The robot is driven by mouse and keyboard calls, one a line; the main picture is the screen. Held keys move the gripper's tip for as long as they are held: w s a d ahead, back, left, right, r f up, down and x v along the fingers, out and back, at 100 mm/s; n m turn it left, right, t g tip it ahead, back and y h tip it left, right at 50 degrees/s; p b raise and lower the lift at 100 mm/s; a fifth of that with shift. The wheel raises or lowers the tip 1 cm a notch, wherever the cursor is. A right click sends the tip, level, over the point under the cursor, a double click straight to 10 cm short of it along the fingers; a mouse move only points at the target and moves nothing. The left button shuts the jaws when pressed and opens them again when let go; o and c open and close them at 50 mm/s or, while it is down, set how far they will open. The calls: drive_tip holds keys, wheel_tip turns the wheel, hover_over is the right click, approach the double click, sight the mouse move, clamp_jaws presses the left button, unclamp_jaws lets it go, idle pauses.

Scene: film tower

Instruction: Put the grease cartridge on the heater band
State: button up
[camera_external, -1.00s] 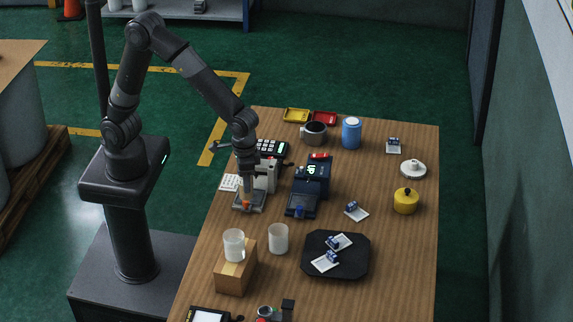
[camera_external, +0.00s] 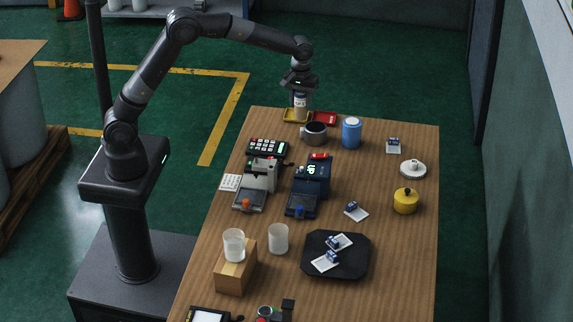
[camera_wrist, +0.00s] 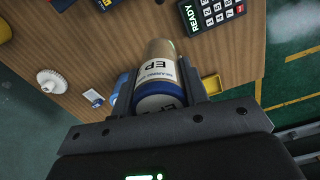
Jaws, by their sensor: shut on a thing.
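My gripper (camera_external: 299,90) is shut on the grease cartridge (camera_external: 300,105), a pale cylinder with a blue-and-white label, held upright over the far edge of the table. In the wrist view the cartridge (camera_wrist: 160,60) shows its "EP" label and blue end, between the fingers of my gripper (camera_wrist: 158,88). A grey round piece with a dark top and a side stub (camera_external: 315,132), which looks like the heater band, stands on the table just in front and right of the cartridge. Nothing shows on top of it. The cartridge seems to hide it in the wrist view.
A yellow tray (camera_external: 290,118) and a red tray (camera_external: 326,119) lie at the far edge. A blue canister (camera_external: 352,133) stands right of the grey piece. A keypad device (camera_external: 268,148) and a blue device (camera_external: 314,176) stand nearer.

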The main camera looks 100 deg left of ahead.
drive_tip(key=shift+a+f, duration=2.7)
drive_tip(key=shift+a, duration=0.2)
drive_tip(key=shift+a+f, duration=2.7)
drive_tip(key=shift+a, duration=0.2)
drive_tip(key=shift+f, duration=0.1)
drive_tip(key=o, duration=1)
